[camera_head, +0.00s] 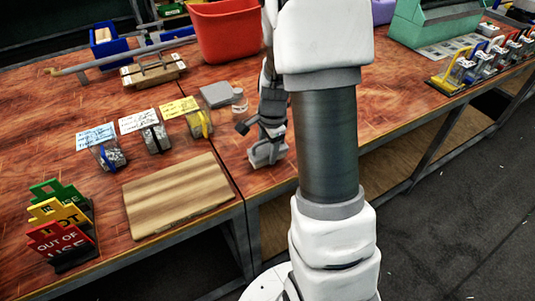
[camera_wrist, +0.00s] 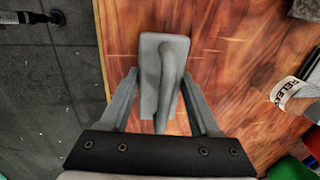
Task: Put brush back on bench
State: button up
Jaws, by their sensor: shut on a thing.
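The brush (camera_wrist: 151,62) is a grey block with a curved grey handle, seen from above in the wrist view. The brush (camera_head: 262,158) shows there as a pale grey shape under the fingers, at the bench top. Whether its underside touches the wood is hard to tell.
Behind are a grey block (camera_head: 215,95), a small jar (camera_head: 239,100), labelled containers (camera_head: 152,130) and a red bin (camera_head: 225,30). Bare bench lies around the brush.

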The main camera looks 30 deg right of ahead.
jog(key=shift+f, duration=0.95)
jog(key=shift+f, duration=0.1)
jog(key=o, duration=1.3)
